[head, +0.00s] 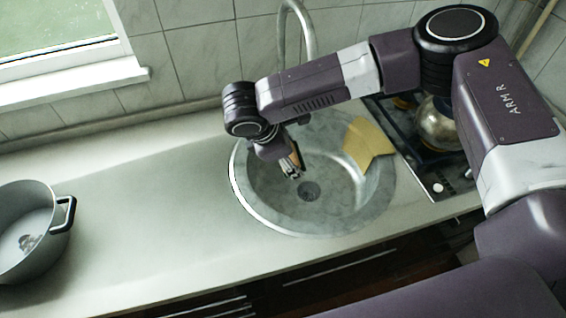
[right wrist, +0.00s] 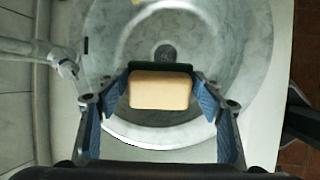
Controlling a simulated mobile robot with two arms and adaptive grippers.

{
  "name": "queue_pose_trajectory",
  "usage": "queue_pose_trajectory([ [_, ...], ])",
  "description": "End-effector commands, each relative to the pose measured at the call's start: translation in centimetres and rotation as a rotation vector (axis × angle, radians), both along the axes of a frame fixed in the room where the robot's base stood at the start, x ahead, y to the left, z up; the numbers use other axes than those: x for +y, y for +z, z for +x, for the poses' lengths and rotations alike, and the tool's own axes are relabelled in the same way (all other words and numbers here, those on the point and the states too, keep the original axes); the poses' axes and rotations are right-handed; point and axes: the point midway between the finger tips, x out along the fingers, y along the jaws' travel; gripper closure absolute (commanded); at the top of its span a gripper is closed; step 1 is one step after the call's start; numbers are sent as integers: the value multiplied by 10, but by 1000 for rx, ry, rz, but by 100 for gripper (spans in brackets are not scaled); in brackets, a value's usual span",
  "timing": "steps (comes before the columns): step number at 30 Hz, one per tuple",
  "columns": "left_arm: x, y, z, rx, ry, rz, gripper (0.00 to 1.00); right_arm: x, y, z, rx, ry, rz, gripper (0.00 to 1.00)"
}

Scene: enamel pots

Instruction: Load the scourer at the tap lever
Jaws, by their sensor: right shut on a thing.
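The scourer (right wrist: 160,91), a beige block with a dark green layer, is between the blue-padded fingers of my right gripper (right wrist: 162,100) in the right wrist view. The gripper is shut on it. In the head view my right gripper (head: 291,168) points down over the round sink (head: 262,205), and a small tan part of the scourer (head: 295,157) shows at its fingers. The tap (head: 308,35) rises behind my right arm, which hides its base; its lever cannot be made out there. The tap (right wrist: 30,48) also shows at left in the right wrist view. My left gripper is out of view.
A yellow cloth (head: 367,142) lies over the sink's right rim. A grey pot (head: 40,245) with a black handle stands at the far left. A hob (head: 438,185) with a metal vessel (head: 437,125) is at right. The counter (head: 150,210) between pot and sink is clear.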

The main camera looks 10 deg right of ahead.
Motion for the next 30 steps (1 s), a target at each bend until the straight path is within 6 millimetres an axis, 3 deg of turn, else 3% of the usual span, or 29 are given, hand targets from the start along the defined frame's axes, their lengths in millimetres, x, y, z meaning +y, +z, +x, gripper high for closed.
queue_pose_trajectory([
  [3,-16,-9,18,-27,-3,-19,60,-11,-5,7,-1,-3,0,58],
  [6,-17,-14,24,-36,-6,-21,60,-19,-7,13,-2,-4,0,58],
  [14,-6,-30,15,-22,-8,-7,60,-40,-12,27,-1,-3,1,58],
  [18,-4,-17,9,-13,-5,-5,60,-50,-10,34,3,-4,2,58],
  [30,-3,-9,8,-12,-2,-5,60,-70,-16,48,0,-2,2,58],
])
